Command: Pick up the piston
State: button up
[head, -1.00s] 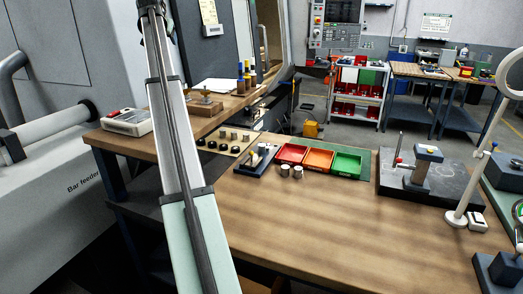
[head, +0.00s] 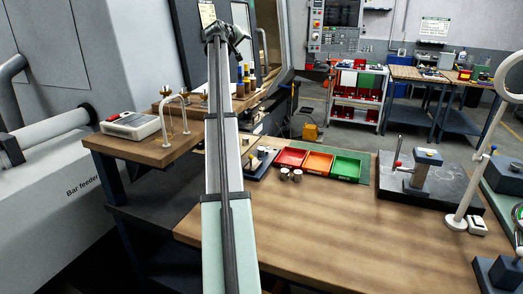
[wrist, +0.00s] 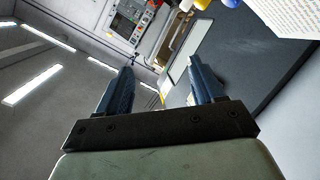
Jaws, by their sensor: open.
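Two small silver cylinders, the left one (head: 284,174) and the right one (head: 297,175), stand upright side by side on the wooden bench in front of the red and orange bins. They are too small for me to tell whether either is the piston. No other thing is clearly a piston. My gripper (wrist: 160,70) is open and empty in the wrist view, its two dark fingers well apart. It is high up and far from the cylinders, and the wrist camera looks toward the machine panel and ceiling lights. In the head view the end of my arm is at the top.
Red (head: 291,157), orange (head: 319,160) and green (head: 347,166) bins sit behind the cylinders. A dark plate with a gauge stand (head: 428,165) and a white magnifier stand (head: 470,190) are to the right. The front of the bench is clear.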

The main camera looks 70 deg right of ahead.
jog(key=s+d+f+m+g+y, duration=0.1)
jog(key=s+f+m, duration=0.1)
jog(key=s+f, duration=0.55)
jog(key=m+y, duration=0.8)
jog(key=y, duration=0.2)
send_near(261, 149)
jog(key=x, duration=0.9)
jog(key=shift+d, duration=0.15)
jog(key=shift+c, duration=0.3)
jog(key=shift+r, duration=0.1)
grip_shut()
